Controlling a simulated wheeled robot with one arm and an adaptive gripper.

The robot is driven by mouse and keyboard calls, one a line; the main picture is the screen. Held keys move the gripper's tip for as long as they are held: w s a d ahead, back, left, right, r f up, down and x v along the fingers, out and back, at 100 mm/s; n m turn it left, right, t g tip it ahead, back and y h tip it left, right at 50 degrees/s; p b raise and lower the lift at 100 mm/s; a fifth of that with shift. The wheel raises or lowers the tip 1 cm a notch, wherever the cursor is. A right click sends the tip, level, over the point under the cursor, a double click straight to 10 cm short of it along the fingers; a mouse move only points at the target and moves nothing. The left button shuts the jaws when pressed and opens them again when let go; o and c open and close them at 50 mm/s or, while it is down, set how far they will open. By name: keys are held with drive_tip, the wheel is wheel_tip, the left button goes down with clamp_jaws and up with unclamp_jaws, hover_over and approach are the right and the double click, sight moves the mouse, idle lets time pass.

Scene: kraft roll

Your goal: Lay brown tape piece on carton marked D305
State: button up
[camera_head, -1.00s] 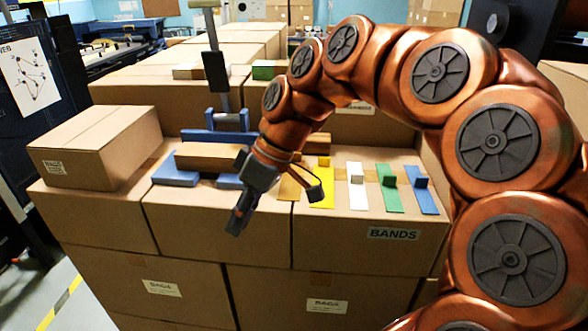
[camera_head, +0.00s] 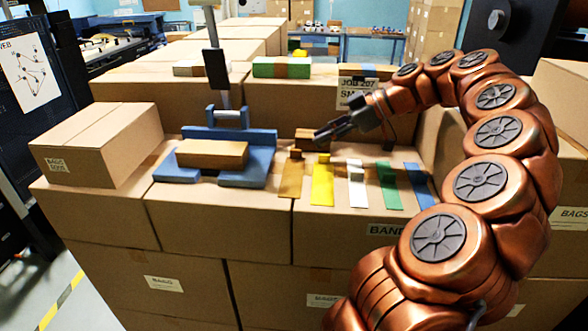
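The brown tape piece (camera_head: 291,181) lies on the front carton top, leftmost in a row of coloured strips, with a raised tab at its far end. My gripper (camera_head: 319,136) is above the far end of the row, near the yellow strip and right of the brown tape's tab. It points left, and I see nothing clearly held in it. Its fingers are too small and dark to tell open from shut. I cannot read D305 on any carton. A brown carton block (camera_head: 212,154) sits in a blue cradle left of the strips; no mark on it is readable.
Yellow (camera_head: 321,186), white (camera_head: 358,190), green (camera_head: 389,188) and blue (camera_head: 419,187) strips lie to the right of the brown one. A closed carton (camera_head: 99,145) stands at left. A small brown block (camera_head: 307,134) is behind the strips. Taller cartons stand behind.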

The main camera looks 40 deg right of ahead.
sight(293, 171)
drive_tip(key=shift+p+x, duration=1.25)
drive_tip(key=shift+x, duration=0.75)
drive_tip(key=shift+p+x, duration=0.45)
drive_tip(key=shift+x, duration=1)
drive_tip(key=shift+d, duration=0.1)
clamp_jaws()
